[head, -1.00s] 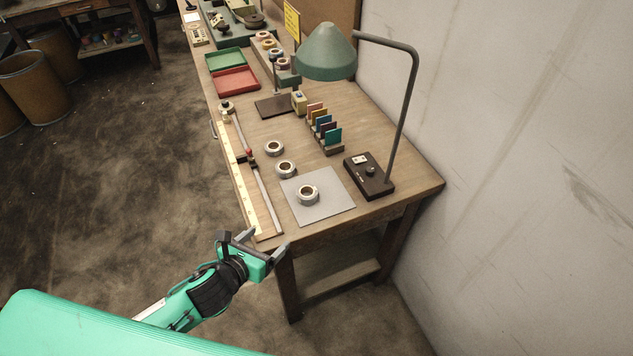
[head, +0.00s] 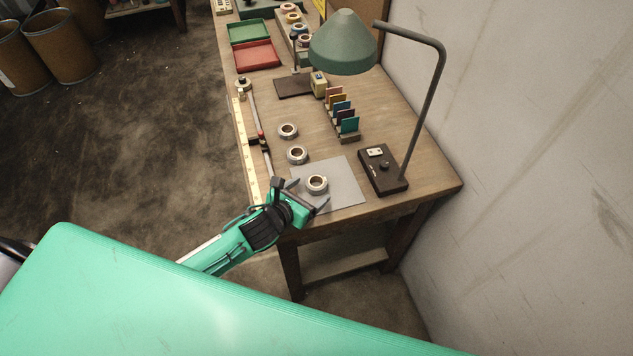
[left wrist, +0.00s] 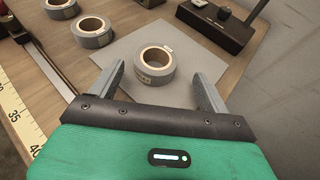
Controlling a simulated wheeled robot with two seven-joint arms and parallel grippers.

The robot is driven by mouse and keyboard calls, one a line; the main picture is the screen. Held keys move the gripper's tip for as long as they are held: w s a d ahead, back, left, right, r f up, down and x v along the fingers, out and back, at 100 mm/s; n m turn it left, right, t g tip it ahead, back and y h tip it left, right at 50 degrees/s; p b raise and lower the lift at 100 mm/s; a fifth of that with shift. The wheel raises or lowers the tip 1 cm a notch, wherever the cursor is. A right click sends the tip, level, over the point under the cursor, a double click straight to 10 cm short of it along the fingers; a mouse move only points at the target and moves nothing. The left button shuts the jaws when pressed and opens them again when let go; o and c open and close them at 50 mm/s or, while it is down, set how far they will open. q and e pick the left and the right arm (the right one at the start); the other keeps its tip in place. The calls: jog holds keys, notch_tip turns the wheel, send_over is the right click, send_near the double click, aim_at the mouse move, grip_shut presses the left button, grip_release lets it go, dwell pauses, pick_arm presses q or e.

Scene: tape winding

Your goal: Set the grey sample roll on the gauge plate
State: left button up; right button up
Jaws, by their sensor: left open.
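A grey tape roll (head: 317,184) lies flat on a light grey square sheet (head: 345,178) near the table's front edge. The roll also shows in the left wrist view (left wrist: 154,66), with a small pale label on its side. My left gripper (head: 306,196) is open and empty at the near side of this roll. In the wrist view its fingertips (left wrist: 159,72) lie to either side of the roll, not touching it as far as I can see. A dark flat plate with an upright post (head: 293,87), possibly the gauge plate, stands farther back. My right gripper is out of view.
Two more grey rolls, one nearer (head: 297,155) and one farther (head: 288,131), lie beside the sheet. A ruler with a rail (head: 250,150) runs along the left edge. A lamp (head: 343,45), a dark control box (head: 383,168), coloured cards (head: 343,112) and a red tray (head: 257,55) surround the space.

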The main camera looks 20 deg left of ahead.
aim_at(320, 179)
pick_arm(q)
jog(key=x, duration=0.1)
jog(key=p+x, duration=0.1)
jog(key=x, duration=0.2)
jog(key=shift+w+a+r, duration=0.2)
jog(key=shift+a+r, duration=0.05)
jog(key=shift+a, duration=0.05)
jog(key=shift+w+d+f+p, duration=0.2)
jog(key=shift+w+f+p, duration=0.1)
jog(key=shift+w, duration=0.1)
jog(key=shift+c, duration=0.2)
jog(key=c, duration=1)
jog(key=shift+c, duration=0.4)
jog(key=shift+r, duration=0.15)
